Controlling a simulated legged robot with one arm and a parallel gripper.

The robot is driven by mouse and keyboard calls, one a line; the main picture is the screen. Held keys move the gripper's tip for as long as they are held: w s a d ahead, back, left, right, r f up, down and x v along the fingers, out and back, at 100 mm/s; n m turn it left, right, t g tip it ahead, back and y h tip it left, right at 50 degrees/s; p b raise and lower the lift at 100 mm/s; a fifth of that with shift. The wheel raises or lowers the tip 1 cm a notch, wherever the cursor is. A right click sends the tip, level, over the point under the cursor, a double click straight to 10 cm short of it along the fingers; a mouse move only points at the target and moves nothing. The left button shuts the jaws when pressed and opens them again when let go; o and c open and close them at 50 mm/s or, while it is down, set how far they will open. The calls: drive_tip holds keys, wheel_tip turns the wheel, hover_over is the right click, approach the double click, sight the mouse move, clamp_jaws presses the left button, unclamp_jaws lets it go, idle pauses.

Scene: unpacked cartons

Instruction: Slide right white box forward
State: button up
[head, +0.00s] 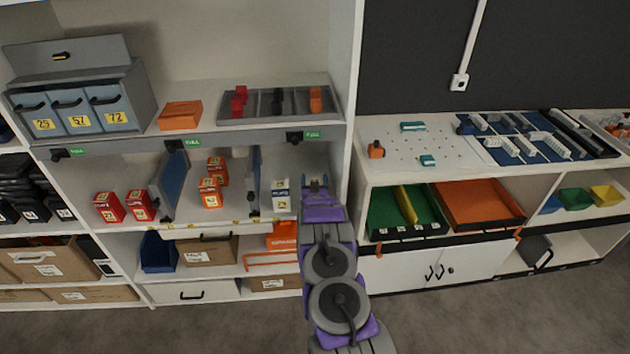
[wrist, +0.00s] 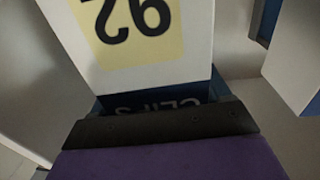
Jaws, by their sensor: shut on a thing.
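The right white box (wrist: 140,45) fills the upper middle of the wrist view. It has a yellow number label and a blue band with lettering, both upside down there. My gripper (head: 316,182) is at the right end of the middle shelf in the head view and hides most of this box. In the wrist view the dark edge of my gripper (wrist: 165,122) lies against the blue band, and the gripper is shut on the box. Another white box (head: 281,195), with blue and yellow markings, stands just left of my gripper. Its side shows in the wrist view (wrist: 295,55).
A grey-blue divider (head: 253,180) stands left of the white boxes. The shelf's right upright (head: 345,110) is close to my gripper's right. Orange boxes (head: 211,192) and red boxes (head: 139,205) stand further left. The shelf front has a low rim with yellow tags.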

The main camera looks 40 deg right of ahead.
drive_tip(key=o, duration=1.2)
drive_tip(key=shift+c, duration=0.2)
drive_tip(key=shift+s+a, duration=0.1)
drive_tip(key=p+v, duration=0.3)
drive_tip(key=v, duration=1.4)
drive_tip(key=shift+p, duration=0.4)
